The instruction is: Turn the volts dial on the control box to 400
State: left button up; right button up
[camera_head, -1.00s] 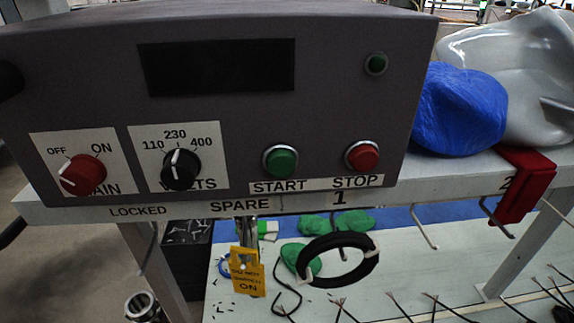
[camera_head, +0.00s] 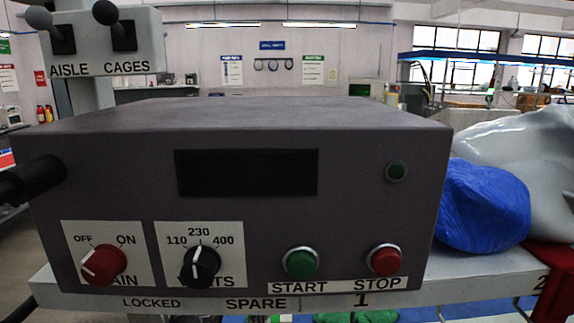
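The grey control box (camera_head: 350,190) stands on a white shelf and faces me. Its black volts dial (camera_head: 201,268) is at the lower left of the front, on a white plate (camera_head: 170,258) marked 110, 230 and 400. The dial's white pointer line stands nearly upright, at 230. The red main dial (camera_head: 104,265) sits to its left, with its pointer towards OFF. The dark display (camera_head: 247,173) above is blank. Neither of my grippers is in view, and nothing touches the volts dial.
A green START button (camera_head: 300,263) and a red STOP button (camera_head: 385,261) are right of the dial. A black cylindrical part (camera_head: 35,180) sticks out at the box's left side. A blue lump (camera_head: 482,207) lies to the right. The space before the dials is clear.

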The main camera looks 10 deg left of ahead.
aim_at(202, 263)
jog(key=k+j+u, duration=0.15)
jog(key=j+u, duration=0.2)
jog(key=k+j+u, duration=0.15)
jog(key=j+u, duration=0.5)
jog(key=k+j, duration=0.05)
jog(key=j, duration=0.05)
